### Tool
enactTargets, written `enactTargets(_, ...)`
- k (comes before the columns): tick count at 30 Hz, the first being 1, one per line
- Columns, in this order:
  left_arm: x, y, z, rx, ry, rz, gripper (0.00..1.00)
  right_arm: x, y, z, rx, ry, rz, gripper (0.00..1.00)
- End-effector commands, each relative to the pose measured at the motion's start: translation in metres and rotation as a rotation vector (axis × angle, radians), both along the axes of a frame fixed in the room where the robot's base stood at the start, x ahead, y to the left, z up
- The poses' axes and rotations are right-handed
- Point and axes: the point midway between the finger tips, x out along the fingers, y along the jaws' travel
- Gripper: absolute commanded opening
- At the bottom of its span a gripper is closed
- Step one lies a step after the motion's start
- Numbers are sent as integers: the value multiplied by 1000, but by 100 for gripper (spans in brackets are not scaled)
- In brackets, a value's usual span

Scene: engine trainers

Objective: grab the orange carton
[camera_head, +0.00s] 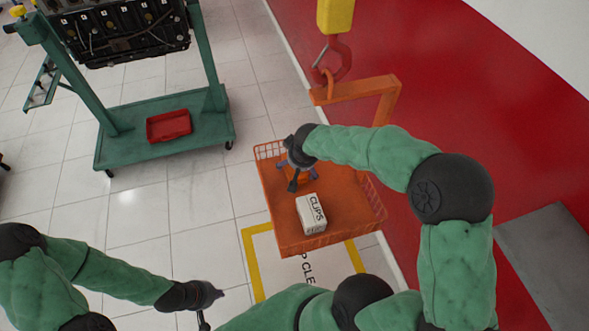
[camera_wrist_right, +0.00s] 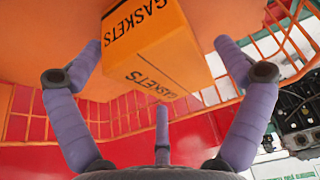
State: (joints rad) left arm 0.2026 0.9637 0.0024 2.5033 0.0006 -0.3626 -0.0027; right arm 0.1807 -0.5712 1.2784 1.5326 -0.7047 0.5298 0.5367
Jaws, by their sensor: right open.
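The orange carton (camera_wrist_right: 155,45), printed GASKETS, stands in the orange basket. My right gripper (camera_wrist_right: 160,75) is open, with purple fingers spread on both sides of the carton and one finger below it in the right wrist view. No clear contact with the carton shows. In the head view my right gripper (camera_head: 293,175) is at the far left part of the basket (camera_head: 345,205), and it and the arm mostly hide the carton. My left gripper (camera_head: 204,320) is low in the head view, away from the basket; its fingers are too small to read.
A white CLIPS box (camera_head: 311,213) stands in the basket near the carton. The basket hangs from a red hook (camera_head: 331,62) by an orange frame (camera_head: 385,100). A green engine stand (camera_head: 130,150) with a red tray (camera_head: 168,126) is at left. White floor lies between.

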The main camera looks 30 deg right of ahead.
Motion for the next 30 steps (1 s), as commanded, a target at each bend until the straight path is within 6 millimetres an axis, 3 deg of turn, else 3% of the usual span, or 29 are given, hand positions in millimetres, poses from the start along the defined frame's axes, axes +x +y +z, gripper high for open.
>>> enactTargets(15,0,0,-3,0,0,0,0,0,0,-2,0,0,0,100)
enactTargets(16,0,0,-3,0,0,0,0,0,0,-2,0,0,0,97)
enactTargets(23,0,0,-3,0,0,0,0,0,0,-2,0,0,0,34)
enactTargets(30,0,0,-3,0,0,0,0,0,0,-1,0,-1,0,34)
